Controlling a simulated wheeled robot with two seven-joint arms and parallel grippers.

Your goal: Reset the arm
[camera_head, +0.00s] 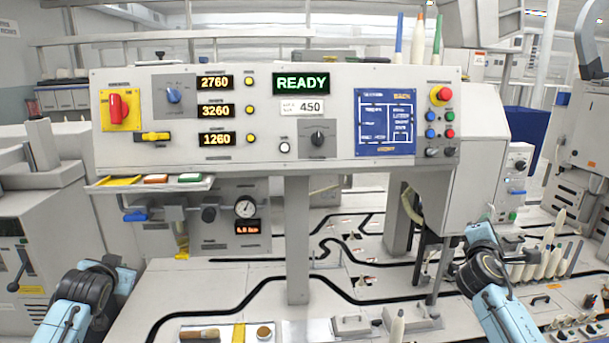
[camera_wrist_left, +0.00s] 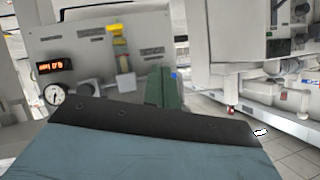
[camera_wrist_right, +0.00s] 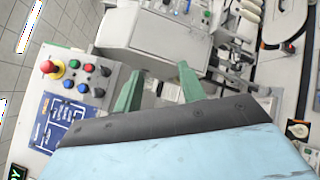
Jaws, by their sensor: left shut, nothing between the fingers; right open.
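My left gripper (camera_wrist_left: 165,72) shows in the left wrist view as green fingers pressed together, with nothing between them. It is in front of a grey machine panel with a gauge. My right gripper (camera_wrist_right: 159,70) shows in the right wrist view with its two green fingers apart and empty. It is beside the button end of the control panel. In the head view my left arm (camera_head: 85,295) comes in at the lower left and my right arm (camera_head: 490,275) at the lower right. The fingers are not clearly visible there.
A wide control panel (camera_head: 235,150) with a green READY display (camera_head: 301,83) stands across the middle, on a grey post (camera_head: 297,240). A pressure gauge (camera_head: 245,207) is below it. White bobbins (camera_head: 553,255) stand at the right. A brush (camera_head: 200,333) lies at the front.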

